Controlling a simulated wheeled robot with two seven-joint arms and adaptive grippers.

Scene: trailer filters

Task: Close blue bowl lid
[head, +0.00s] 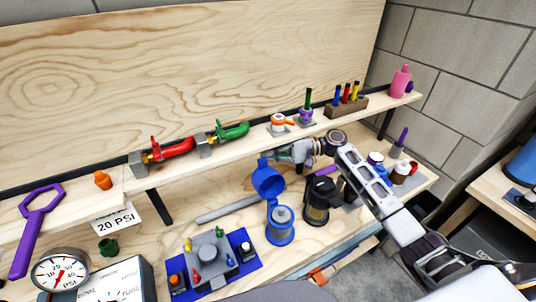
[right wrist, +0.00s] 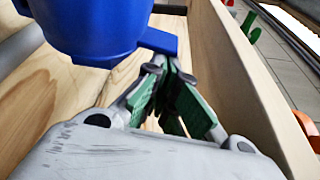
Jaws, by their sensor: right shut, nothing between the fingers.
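The blue bowl (head: 280,236) stands on the wooden worktop with a grey filter (head: 283,214) in it. Its blue lid (head: 268,180) stands open, tilted up at the bowl's back left. My right gripper (head: 275,155) is shut and empty behind the lid's top edge. In the right wrist view the blue lid (right wrist: 90,22) fills the upper left, and its flat tab (right wrist: 158,42) lies just beyond the shut right fingertips (right wrist: 168,66). I cannot tell whether they touch. My left gripper is not in view.
A black filter housing (head: 317,203) stands right of the bowl. A grey rod (head: 228,209) lies left of it, and a blue mat (head: 250,265) with a grey block is at front left. The shelf (head: 240,140) with valves runs behind, close to my right gripper.

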